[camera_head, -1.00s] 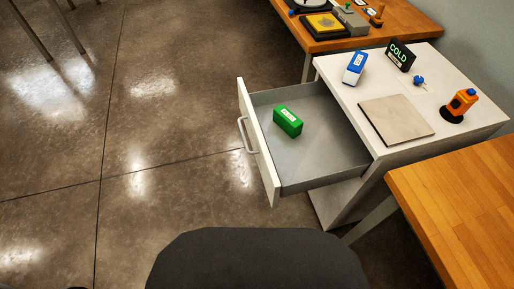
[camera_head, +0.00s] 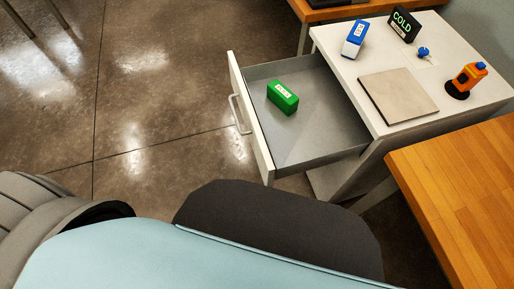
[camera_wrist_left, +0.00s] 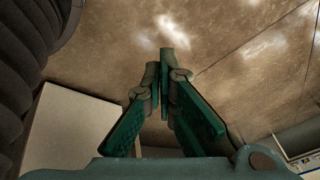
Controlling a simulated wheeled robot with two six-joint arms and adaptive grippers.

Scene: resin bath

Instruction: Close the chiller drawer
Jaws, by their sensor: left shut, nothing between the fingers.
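The chiller drawer (camera_head: 265,140) is pulled out from the white cabinet, to the left in the head view. Its white front and handle (camera_head: 240,114) face left. A green labelled block (camera_head: 283,98) lies inside the drawer on its grey floor. My left gripper (camera_wrist_left: 164,60) shows in the left wrist view, its green fingers shut with nothing between them and bare floor behind them. It does not show in the head view, so its distance from the drawer is unclear. My right gripper is in neither view.
On the white cabinet top (camera_head: 345,68) are a blue-and-white block (camera_head: 355,39), a black COLD sign (camera_head: 404,25), a blue knob (camera_head: 423,53), a grey plate (camera_head: 398,96) and an orange bottle (camera_head: 467,78). A wooden table (camera_head: 460,190) stands at right. Floor left of the drawer is clear.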

